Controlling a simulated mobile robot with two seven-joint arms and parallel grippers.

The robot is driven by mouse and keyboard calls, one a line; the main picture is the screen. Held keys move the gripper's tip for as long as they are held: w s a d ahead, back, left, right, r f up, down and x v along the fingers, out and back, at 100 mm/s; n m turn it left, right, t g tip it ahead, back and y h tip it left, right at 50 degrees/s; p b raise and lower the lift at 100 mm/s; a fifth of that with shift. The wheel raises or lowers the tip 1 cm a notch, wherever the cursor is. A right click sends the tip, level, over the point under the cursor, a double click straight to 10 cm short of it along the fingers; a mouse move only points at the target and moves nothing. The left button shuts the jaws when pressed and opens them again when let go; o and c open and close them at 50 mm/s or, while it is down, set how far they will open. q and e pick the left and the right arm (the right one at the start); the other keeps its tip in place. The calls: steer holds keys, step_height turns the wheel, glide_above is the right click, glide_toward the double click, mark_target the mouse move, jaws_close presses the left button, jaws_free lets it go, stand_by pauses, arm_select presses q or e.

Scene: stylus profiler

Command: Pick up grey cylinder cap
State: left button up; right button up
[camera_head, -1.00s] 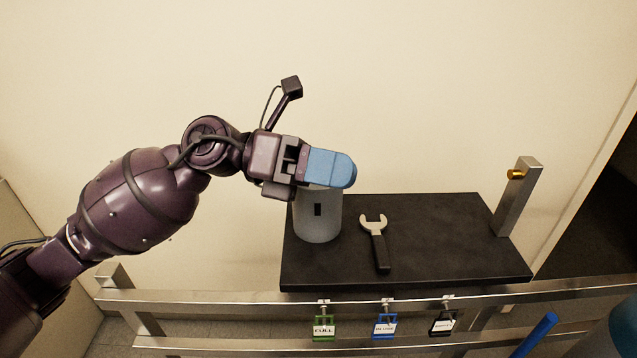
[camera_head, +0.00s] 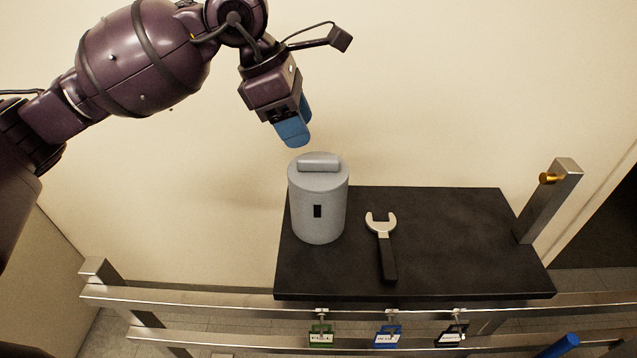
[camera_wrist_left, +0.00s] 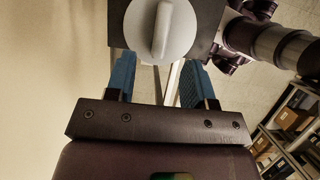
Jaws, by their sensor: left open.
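A grey cylinder cap (camera_head: 318,198) stands upright on the left end of a black shelf top (camera_head: 430,245). It has a raised bar handle on its round top and a small dark rectangle on its side. My left gripper (camera_head: 297,127) is above the cap, a little behind and left of its handle, with blue fingers pointing down. It is open and empty, apart from the cap. In the left wrist view the cap's round top and handle (camera_wrist_left: 162,30) lie beyond the two spread fingers. My right gripper is not seen.
A wrench (camera_head: 383,245) lies on the shelf right of the cap. A metal post (camera_head: 548,205) with a brass knob stands at the right end. Green, blue and black tags (camera_head: 388,337) hang on the front rail (camera_head: 200,298). A wall rises behind.

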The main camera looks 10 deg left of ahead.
mark_target(315, 158)
arm_select(q)
steer(key=shift+d+f, duration=0.25)
steer(key=shift+f, duration=0.3)
steer(key=p+x, duration=0.1)
steer(key=x, duration=0.2)
steer(key=shift+d+f, duration=0.25)
steer(key=shift+f, duration=0.1)
steer(key=shift+d+f, duration=0.2)
steer(key=shift+f, duration=0.45)
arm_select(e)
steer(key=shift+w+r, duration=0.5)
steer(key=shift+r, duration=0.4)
arm_select(q)
steer(key=shift+c, duration=0.2)
steer(key=c, duration=0.7)
jaws_close()
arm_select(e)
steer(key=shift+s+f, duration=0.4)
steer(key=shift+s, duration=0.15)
